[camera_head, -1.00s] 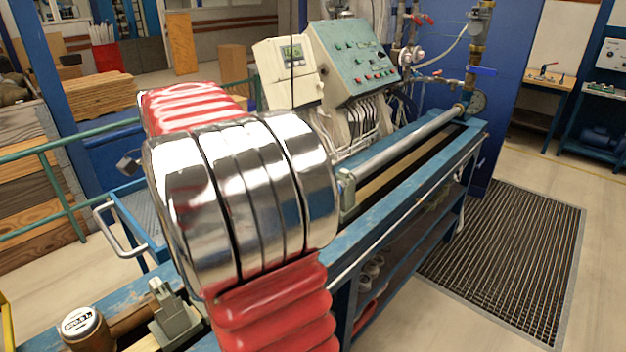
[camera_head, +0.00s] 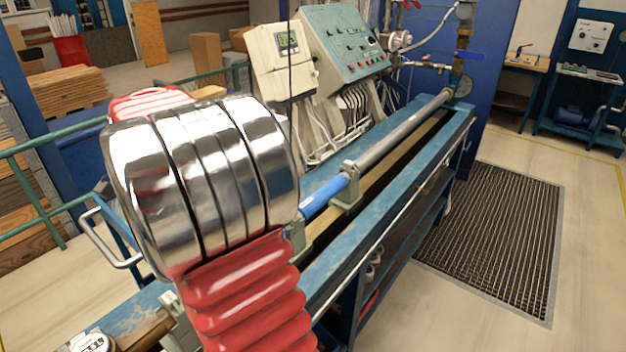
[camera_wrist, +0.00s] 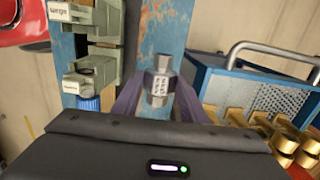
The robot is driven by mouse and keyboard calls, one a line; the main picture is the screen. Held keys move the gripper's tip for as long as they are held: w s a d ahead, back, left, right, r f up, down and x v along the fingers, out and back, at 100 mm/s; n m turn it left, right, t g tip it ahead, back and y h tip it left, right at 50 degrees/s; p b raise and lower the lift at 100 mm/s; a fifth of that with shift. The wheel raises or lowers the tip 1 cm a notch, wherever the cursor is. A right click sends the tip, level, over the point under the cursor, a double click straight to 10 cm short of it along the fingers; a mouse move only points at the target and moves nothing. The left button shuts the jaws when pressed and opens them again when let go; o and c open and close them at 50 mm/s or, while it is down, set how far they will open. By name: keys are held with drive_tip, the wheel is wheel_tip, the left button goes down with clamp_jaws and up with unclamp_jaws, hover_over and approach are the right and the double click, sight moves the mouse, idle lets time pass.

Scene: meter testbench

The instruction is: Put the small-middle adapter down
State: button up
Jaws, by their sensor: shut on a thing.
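In the wrist view, my gripper (camera_wrist: 158,98) is shut on a small grey metal adapter (camera_wrist: 162,62), its dark fingers on either side of it. The adapter has a narrower top end and a wider middle with dark markings. Behind it is the worn blue bench surface (camera_wrist: 148,22); I cannot tell whether the adapter touches it. In the head view, my arm hides the gripper and the adapter.
Grey-green clamps (camera_wrist: 100,57) stand at the left in the wrist view. A blue mesh tray (camera_wrist: 268,97) with a handle and several brass fittings (camera_wrist: 262,122) are at the right. In the head view, a blue pipe (camera_head: 323,195) lies along the bench.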

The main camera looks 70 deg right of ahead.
drive_tip(key=shift+f, duration=0.1)
drive_tip(key=shift+f, duration=3.05)
drive_tip(key=shift+f, duration=1.85)
drive_tip(key=o, duration=1.3)
drive_tip(key=shift+f, duration=0.1)
